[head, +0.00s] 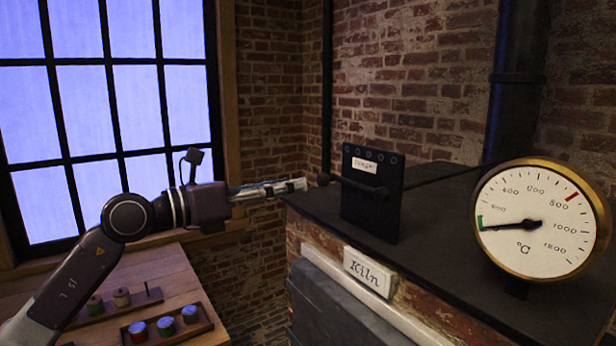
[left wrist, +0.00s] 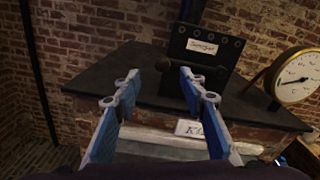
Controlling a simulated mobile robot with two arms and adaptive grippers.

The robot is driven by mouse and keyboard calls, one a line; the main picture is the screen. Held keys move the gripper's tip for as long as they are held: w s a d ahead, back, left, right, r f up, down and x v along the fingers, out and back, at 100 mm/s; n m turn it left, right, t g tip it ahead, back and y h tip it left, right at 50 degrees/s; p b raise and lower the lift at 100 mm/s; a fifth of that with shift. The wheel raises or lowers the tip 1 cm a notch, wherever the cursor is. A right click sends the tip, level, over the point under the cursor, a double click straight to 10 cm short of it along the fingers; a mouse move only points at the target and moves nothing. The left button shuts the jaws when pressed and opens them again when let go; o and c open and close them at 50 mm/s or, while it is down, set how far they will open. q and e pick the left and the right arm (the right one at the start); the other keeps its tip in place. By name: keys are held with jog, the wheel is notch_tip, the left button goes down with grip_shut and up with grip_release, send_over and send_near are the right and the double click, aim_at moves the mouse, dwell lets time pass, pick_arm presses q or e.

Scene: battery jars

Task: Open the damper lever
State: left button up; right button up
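The damper plate (head: 372,215) is a black upright panel with a paper label and a row of holes, standing on the kiln top. My right gripper is in neither view.
The kiln's dark top (head: 432,225) carries a round temperature gauge (head: 540,222) at the right. A black pipe (head: 512,115) rises behind. A wooden table (head: 165,265) with small coloured jars (head: 165,326) is at lower left. Brick walls and a window surround this.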

aim_at(318, 180)
pick_arm(q)
jog(key=x, duration=0.1)
jog(key=p+x, duration=0.2)
jog(key=x, duration=0.1)
jog(key=shift+s+d+r, duration=0.2)
jog(key=shift+s+r, duration=0.1)
jog(key=shift+r, duration=0.05)
jog(key=shift+p+x, duration=0.4)
jog(key=shift+x, duration=0.8)
jog(key=shift+w+d+f, duration=0.2)
jog(key=shift+w+f, duration=0.1)
jog(key=shift+w, duration=0.1)
jog(key=c, duration=0.6)
grip_shut()
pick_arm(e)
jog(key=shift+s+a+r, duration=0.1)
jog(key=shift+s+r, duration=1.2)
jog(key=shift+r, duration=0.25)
